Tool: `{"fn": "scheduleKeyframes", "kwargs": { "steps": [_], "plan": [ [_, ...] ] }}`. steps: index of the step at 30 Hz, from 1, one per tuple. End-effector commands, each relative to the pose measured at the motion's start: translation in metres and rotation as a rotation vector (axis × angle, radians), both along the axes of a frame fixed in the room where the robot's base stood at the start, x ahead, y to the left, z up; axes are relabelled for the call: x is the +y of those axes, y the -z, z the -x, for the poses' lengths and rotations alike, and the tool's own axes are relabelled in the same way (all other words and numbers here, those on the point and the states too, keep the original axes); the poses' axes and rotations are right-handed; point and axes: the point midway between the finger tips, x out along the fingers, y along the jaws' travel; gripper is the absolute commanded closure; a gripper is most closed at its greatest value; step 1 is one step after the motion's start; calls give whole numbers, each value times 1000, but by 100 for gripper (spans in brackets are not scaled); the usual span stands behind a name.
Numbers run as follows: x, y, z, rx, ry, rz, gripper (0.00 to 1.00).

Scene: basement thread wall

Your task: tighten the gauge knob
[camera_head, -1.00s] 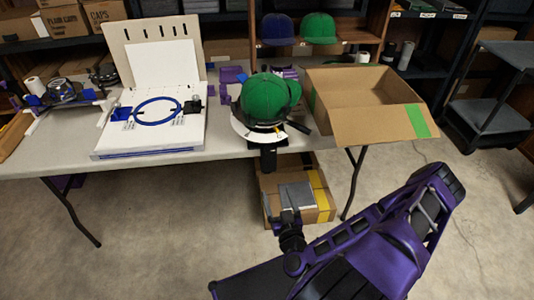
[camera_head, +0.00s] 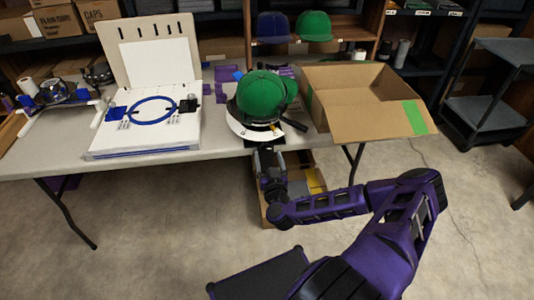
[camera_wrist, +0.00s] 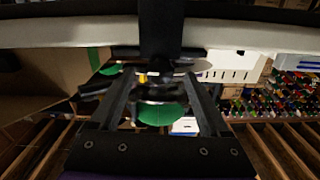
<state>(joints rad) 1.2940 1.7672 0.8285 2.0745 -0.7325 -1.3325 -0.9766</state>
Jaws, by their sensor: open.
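A green cap (camera_head: 262,97) sits on the cap gauge, whose white curved band (camera_head: 252,133) shows below it at the table's front edge. A black bracket of the gauge hangs below the band. I cannot make out the gauge knob for sure; a small yellow part (camera_wrist: 142,78) shows between my fingers in the wrist view. My gripper (camera_head: 268,158) is open, just below the cap and in front of the table edge. In the wrist view my gripper (camera_wrist: 162,80) has its fingers apart around the dark gauge parts; contact cannot be told. The green cap (camera_wrist: 162,113) appears there too.
An open cardboard box (camera_head: 378,122) stands right of the gauge on the table (camera_head: 225,152). A white hooping board (camera_head: 145,140) with a blue ring is to the left. Another cardboard box (camera_head: 318,192) is on the floor beneath. A dark cart (camera_head: 490,112) stands at right.

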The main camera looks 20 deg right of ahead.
Motion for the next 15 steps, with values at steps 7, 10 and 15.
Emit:
{"fn": "scheduleKeyframes", "kwargs": {
  "steps": [7, 10, 15],
  "plan": [
    [-6, 1, -24, 0, -1, 1, 20],
    [-7, 0, -26, 1, 0, 0, 20],
    [-7, 0, -27, 1, -1, 0, 20]
  ]
}}
